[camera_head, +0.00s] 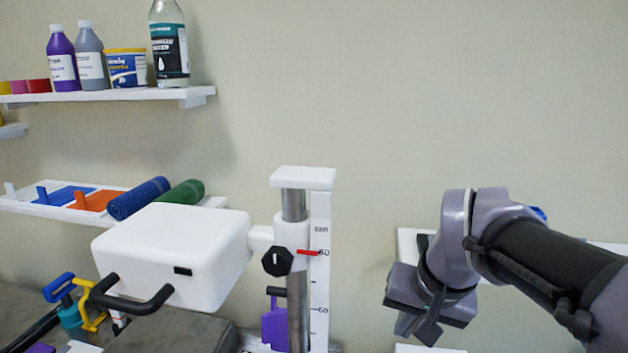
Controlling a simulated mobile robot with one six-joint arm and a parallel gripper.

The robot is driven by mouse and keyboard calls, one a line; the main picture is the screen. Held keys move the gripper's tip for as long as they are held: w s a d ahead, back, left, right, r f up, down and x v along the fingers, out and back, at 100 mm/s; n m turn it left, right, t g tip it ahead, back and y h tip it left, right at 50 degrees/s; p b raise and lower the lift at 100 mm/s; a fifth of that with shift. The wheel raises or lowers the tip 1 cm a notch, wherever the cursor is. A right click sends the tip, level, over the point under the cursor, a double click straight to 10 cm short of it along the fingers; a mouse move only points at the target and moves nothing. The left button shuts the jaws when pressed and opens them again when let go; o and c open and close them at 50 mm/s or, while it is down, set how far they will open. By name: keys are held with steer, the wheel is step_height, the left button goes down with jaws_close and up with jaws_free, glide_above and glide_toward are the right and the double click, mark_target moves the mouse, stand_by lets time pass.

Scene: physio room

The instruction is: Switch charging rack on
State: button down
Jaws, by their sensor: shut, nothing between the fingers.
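My gripper (418,326) is on the right, in front of the bare wall, pointing down. Its fingers are shut and hold nothing. I cannot make out a charging rack or its switch for sure. A white shelf or panel (408,243) shows behind my arm, mostly hidden by it, with a small bit of something blue (538,212) at its back. Another white edge (425,349) shows below my gripper at the bottom of the picture.
A white box-like unit (175,250) with black handles is mounted on a metal column (297,310) with a scale and black knob (278,261), left of my gripper. Wall shelves (130,94) with bottles and rolled towels (138,198) are at left. The upper right wall is clear.

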steer(key=s+a+f+b, duration=0.2)
steer(key=s+f+b, duration=0.5)
steer(key=f, duration=0.4)
steer(key=s+a+f+m+t+y+b, duration=0.1)
steer(key=s+a+f+b, duration=0.1)
steer(key=s+f+b, duration=0.5)
step_height(320, 180, down, 4)
steer(key=shift+s+a+r, duration=0.15)
steer(key=shift+s+a, duration=0.15)
steer(key=shift+s, duration=0.6)
steer(key=shift+r, duration=0.1)
steer(key=w+d+r+p, duration=0.2)
steer(key=w+r+p, duration=0.35)
steer(key=r, duration=0.35)
steer(key=w+d+r+n+h+p, duration=0.1)
steer(key=w+d+r+p, duration=0.1)
steer(key=w+r+p, duration=0.45)
steer(key=w+d+r+p, duration=0.2)
steer(key=w+r+p, duration=0.3)
steer(key=r, duration=0.6)
steer(key=w+d+r+h+p, duration=0.1)
steer(key=w+d+r+p, duration=0.4)
steer(key=w+r+p, duration=0.2)
steer(key=w+d+r+n+g+p, duration=0.1)
steer(key=w+d+r+p, duration=0.3)
steer(key=w+r+p, duration=0.3)
steer(key=shift+w+d+h+p, duration=0.4)
steer(key=shift+w+p, duration=0.2)
steer(key=shift+p, duration=0.65)
